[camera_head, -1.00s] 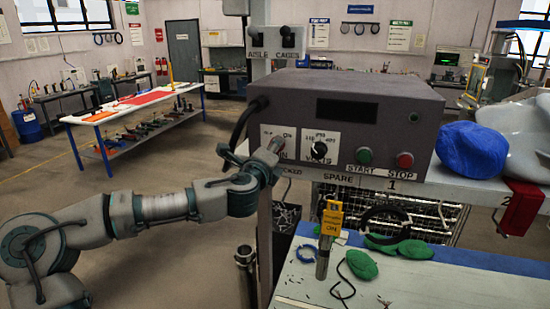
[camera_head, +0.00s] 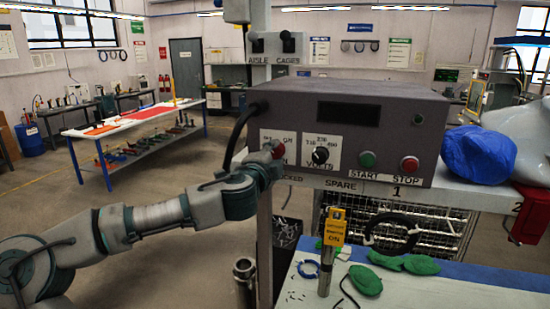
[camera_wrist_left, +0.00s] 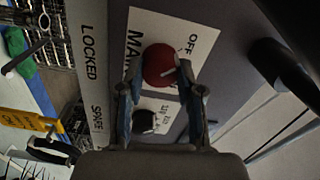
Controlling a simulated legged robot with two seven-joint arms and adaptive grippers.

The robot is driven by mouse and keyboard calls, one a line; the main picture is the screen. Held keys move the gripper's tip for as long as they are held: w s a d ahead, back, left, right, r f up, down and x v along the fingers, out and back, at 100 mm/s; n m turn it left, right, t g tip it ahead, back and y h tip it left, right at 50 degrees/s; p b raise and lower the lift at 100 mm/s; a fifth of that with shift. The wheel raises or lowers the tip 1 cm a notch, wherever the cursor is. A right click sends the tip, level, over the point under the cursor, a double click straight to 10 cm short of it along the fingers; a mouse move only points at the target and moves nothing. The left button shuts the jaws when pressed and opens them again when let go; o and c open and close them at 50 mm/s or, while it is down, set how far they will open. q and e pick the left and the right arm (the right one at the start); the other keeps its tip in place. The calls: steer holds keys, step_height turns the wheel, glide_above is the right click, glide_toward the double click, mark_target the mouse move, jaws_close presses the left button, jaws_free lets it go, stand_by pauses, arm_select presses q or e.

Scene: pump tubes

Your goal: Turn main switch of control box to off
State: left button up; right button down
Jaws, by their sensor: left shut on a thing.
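The grey control box (camera_head: 345,120) stands on the bench shelf in the middle of the head view. Its main switch is a round red knob (camera_wrist_left: 159,65) on a white plate marked MAIN and OFF, with a pale pointer line on it. In the head view part of the red knob (camera_head: 278,147) shows past my fingers. My left gripper (camera_head: 270,155) reaches in from the left at the box's front. In the wrist view its two fingers (camera_wrist_left: 162,85) are shut around the knob from both sides. I cannot tell exactly which mark the pointer meets. My right gripper is not in view.
A black volts selector (camera_head: 320,155), a green start button (camera_head: 367,159) and a red stop button (camera_head: 409,164) sit right of the switch. A black cable (camera_head: 238,130) leaves the box's left side. A blue cloth-like lump (camera_head: 478,154) lies right. A yellow-tagged tool (camera_head: 333,230) stands below.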

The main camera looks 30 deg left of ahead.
arm_select(q)
steer(key=shift+f, duration=0.3)
steer(key=o, duration=1.2)
steer(key=shift+c, duration=0.2)
steer(key=shift+a, duration=0.2)
steer(key=shift+r, duration=0.1)
steer(key=v, duration=1.1)
steer(key=shift+s, duration=0.35)
